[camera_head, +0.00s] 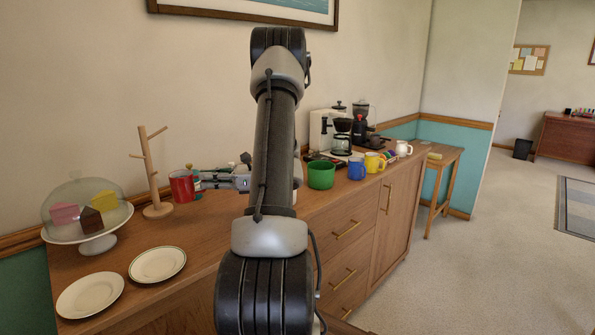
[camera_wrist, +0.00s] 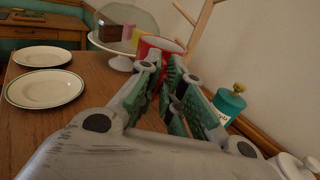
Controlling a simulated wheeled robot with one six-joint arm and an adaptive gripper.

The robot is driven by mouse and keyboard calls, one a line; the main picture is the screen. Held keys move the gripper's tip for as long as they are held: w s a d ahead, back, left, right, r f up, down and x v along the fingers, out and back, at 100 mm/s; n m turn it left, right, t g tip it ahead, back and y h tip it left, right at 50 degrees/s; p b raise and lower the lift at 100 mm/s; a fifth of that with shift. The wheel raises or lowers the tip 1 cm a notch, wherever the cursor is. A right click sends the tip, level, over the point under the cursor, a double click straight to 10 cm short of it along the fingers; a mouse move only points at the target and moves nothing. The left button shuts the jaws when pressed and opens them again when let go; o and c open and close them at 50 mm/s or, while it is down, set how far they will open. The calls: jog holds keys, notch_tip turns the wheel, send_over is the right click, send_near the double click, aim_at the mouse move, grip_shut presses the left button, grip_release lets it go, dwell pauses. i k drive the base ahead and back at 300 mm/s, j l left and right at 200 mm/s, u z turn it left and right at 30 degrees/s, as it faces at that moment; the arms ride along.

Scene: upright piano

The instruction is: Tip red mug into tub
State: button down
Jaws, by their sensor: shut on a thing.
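The red mug (camera_head: 182,187) is near the wooden mug tree at the left of the sideboard, and looks about upright. It also shows just beyond my fingertips in the wrist view (camera_wrist: 158,44). My gripper (camera_head: 204,182) reaches it from the right and is shut on it; the grip point is largely hidden behind the fingers (camera_wrist: 163,70). I cannot tell whether the mug's base touches the wood. The green tub (camera_head: 320,175) stands on the sideboard right of my arm, apart from the mug.
A mug tree (camera_head: 155,185), a domed cake stand (camera_head: 99,245) and two plates (camera_head: 157,264) (camera_head: 90,295) are at the left. A teal jar (camera_wrist: 229,104) stands close beside my gripper. Blue (camera_head: 356,169) and yellow (camera_head: 374,163) mugs and a coffee maker (camera_head: 341,142) are near the tub.

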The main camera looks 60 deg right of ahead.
aim_at(320, 173)
jog(key=j+z, duration=0.4)
jog(key=k+j+z, duration=0.1)
jog(key=j+z, duration=0.3)
jog(key=j, duration=0.15)
jog(key=i+l+z, duration=0.1)
jog(key=z, duration=0.25)
jog(key=i+l, duration=0.15)
jog(key=l, duration=0.2)
jog(key=i+l+z, duration=0.15)
jog(key=l+u, duration=0.4)
jog(key=l, duration=0.2)
jog(key=i+l+u, duration=0.15)
jog(key=l, duration=0.15)
jog(key=i+l+u, duration=0.2)
jog(key=l, duration=0.6)
jog(key=k+l+u, duration=0.1)
jog(key=l, duration=0.5)
